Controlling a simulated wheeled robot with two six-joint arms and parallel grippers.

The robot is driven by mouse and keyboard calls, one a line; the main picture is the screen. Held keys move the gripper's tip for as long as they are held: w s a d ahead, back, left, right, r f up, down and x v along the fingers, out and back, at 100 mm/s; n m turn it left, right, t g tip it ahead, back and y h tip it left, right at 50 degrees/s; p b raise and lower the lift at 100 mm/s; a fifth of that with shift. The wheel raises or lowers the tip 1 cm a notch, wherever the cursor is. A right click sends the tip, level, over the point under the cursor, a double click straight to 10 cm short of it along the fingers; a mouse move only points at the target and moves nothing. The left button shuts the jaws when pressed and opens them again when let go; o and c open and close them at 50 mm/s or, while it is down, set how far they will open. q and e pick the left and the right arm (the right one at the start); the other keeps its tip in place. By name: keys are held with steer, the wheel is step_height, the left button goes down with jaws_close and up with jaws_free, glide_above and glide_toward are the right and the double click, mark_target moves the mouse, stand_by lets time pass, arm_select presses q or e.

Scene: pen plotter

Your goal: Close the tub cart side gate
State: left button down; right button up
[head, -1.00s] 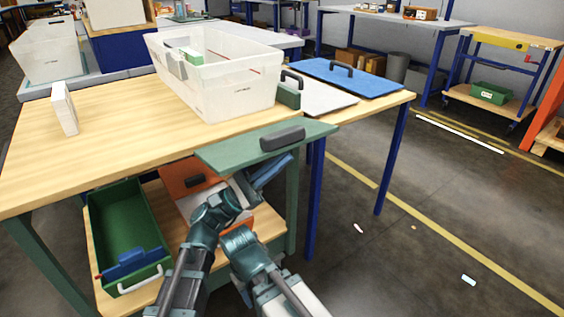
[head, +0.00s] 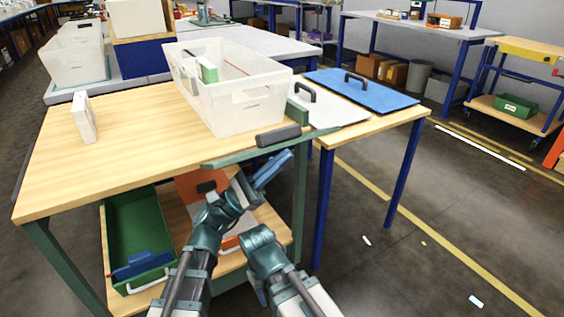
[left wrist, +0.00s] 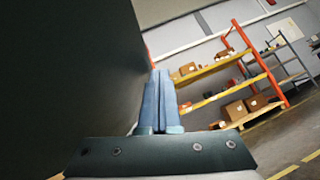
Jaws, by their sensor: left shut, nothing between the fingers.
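The side gate (head: 250,155) is a green panel at the right end of the wooden-topped cart (head: 130,130). In the head view it shows nearly edge-on, sloping up from the cart end, with its dark handle (head: 279,135) above it. My left gripper (head: 287,155) is just under the gate, its blue fingers shut and empty. In the left wrist view a large dark surface, likely the gate's underside (left wrist: 70,70), fills the left beside the shut fingers (left wrist: 159,75). I cannot tell whether they touch it. My right arm (head: 275,260) is low beside the left; its gripper is not visible.
A translucent tub (head: 225,90) stands on the cart near the gate. A white box (head: 84,118) is at the left. A green bin (head: 135,230) sits on the lower shelf. A table with a blue board (head: 365,92) is right behind the gate.

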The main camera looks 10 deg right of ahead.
mark_target(275, 138)
arm_select(q)
steer(key=r+p, duration=0.1)
steer(key=w+r+p, duration=0.1)
steer(key=r, duration=0.1)
steer(key=w+r+p, duration=0.1)
steer(key=shift+a+r+p, duration=0.25)
steer(key=shift+a+p, duration=0.1)
steer(key=w+r+n+t+p, duration=0.1)
steer(key=n+t, duration=0.2)
steer(key=n, duration=0.1)
steer(key=w+a+r+n+t+y+p, duration=0.1)
steer(key=w+n+t, duration=0.1)
steer(key=n+t, duration=0.1)
steer(key=w+r+n+t+y+p, duration=0.1)
steer(key=n+t, duration=0.3)
steer(key=shift+w+a+r+n+t, duration=0.15)
steer(key=shift+a+r+n+t, duration=0.15)
steer(key=shift+r+t, duration=0.1)
steer(key=n+t, duration=0.1)
steer(key=w+n+t+y, duration=0.1)
steer(key=n+t+y+p, duration=0.1)
steer(key=n, duration=0.1)
steer(key=shift+w+a+r, duration=0.35)
steer(key=shift+w, duration=0.05)
steer(key=shift+w+a+n+t+y+p, duration=0.15)
steer(key=shift+w+n+t+y+p, duration=0.1)
steer(key=shift+w+n+t+y, duration=0.3)
steer(key=shift+w+a+n+t+y+p, duration=0.1)
steer(key=shift+n+t+y+p, duration=0.15)
steer(key=shift+n+y, duration=0.35)
